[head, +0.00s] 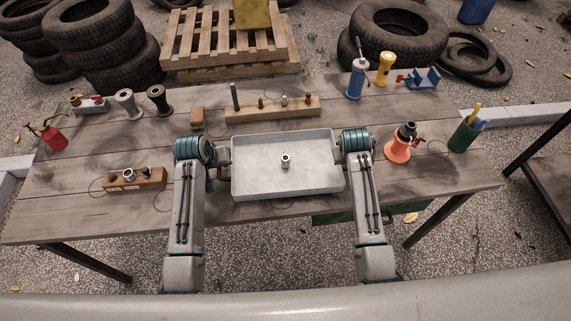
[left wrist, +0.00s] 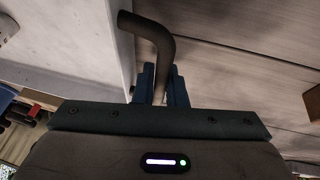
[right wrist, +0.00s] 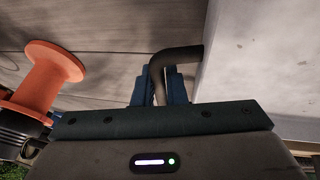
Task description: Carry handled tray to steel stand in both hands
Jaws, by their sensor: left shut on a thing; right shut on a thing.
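The handled tray (head: 262,178) is a light grey shallow rectangle at the middle of the wooden table's near side. A small metal fitting (head: 285,161) stands inside it. My left gripper (left wrist: 160,88) is shut on the tray's dark bent handle (left wrist: 150,35) at its left end. My right gripper (right wrist: 160,88) is shut on the matching handle (right wrist: 180,55) at its right end. In the head view my arms hide much of both handles. I cannot tell whether the tray touches the table. I cannot identify the steel stand; a dark-framed table edge (head: 545,140) shows at the far right.
On the wooden table (head: 75,205), a wooden block with fittings (head: 135,180) is at left and a long wooden rack (head: 272,110) lies behind the tray. An orange spool (head: 397,151) stands close to my right gripper. A green cup (head: 464,137) is farther right. Tyres and pallets lie beyond.

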